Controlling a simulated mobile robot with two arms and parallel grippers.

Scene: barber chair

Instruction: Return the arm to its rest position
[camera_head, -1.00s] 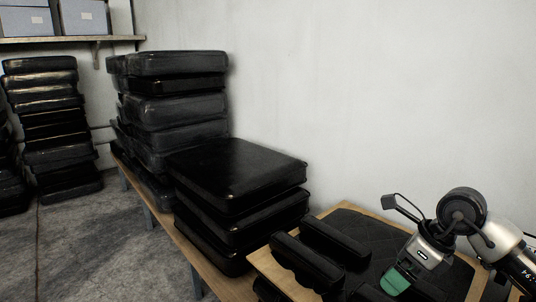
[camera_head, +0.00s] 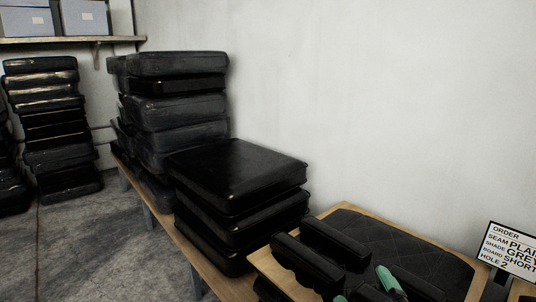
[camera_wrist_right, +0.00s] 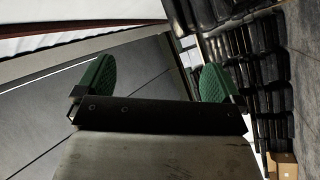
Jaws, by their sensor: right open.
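My right gripper (camera_head: 366,290) shows only as two green fingertips at the bottom edge of the head view, in front of the black armrest-like pads; the rest of the arm is out of view. In the right wrist view the gripper (camera_wrist_right: 157,82) has its two green ribbed fingers wide apart with nothing between them. It is open and empty. Behind the fingers, that view shows grey floor. My left gripper is not in view.
A wooden board with a black quilted panel (camera_head: 410,249) and black padded bars (camera_head: 336,240) lies at the front right. An order sign (camera_head: 512,252) stands at the right edge. Stacked black cushions (camera_head: 238,178) fill the bench to the left. Grey floor (camera_head: 85,245) is clear.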

